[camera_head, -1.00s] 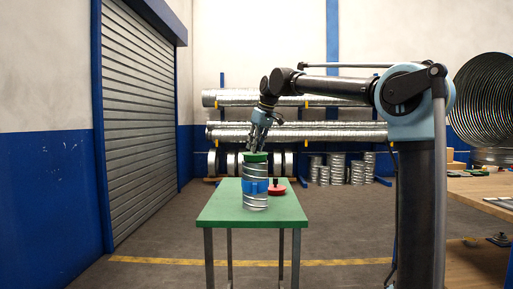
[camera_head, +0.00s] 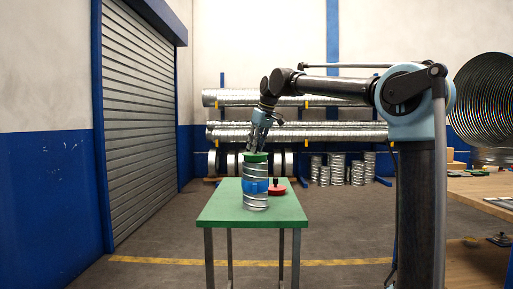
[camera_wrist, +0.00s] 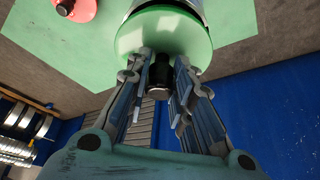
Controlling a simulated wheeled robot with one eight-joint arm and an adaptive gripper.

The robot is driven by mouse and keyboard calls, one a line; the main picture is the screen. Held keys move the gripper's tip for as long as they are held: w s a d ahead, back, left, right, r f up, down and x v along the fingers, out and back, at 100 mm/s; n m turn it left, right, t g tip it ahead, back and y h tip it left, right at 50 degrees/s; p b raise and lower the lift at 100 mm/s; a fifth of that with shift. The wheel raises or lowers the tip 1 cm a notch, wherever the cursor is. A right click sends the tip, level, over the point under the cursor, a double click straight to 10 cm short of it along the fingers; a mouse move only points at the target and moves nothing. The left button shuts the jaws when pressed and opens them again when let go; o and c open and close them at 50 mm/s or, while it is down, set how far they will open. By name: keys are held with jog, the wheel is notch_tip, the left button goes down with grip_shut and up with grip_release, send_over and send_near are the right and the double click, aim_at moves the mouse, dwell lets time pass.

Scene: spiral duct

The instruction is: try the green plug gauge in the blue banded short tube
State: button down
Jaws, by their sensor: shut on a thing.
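The green plug gauge (camera_head: 256,157) is at the top of the blue banded short tube (camera_head: 255,200), which stands upright on the green table. My gripper (camera_head: 257,147) is above it, shut on the gauge's dark handle. In the wrist view my gripper's fingers (camera_wrist: 160,62) are on both sides of the handle (camera_wrist: 159,76), and the green disc (camera_wrist: 170,32) covers most of the tube's mouth. A little of the tube's metal (camera_wrist: 192,5) shows past the disc. How deep the gauge sits in the tube is hidden.
A red gauge with a black knob (camera_head: 277,188) lies on the table (camera_head: 225,214), behind and right of the tube. The front and left of the table are clear. A wooden bench (camera_head: 480,190) is at the right. Ducts on racks (camera_head: 300,98) line the back wall.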

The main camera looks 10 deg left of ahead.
jog(key=shift+f, duration=1.25)
dwell(1.4)
jog(key=c, duration=1.3)
grip_release()
jog(key=v, duration=1.2)
jog(key=shift+d+f, duration=0.1)
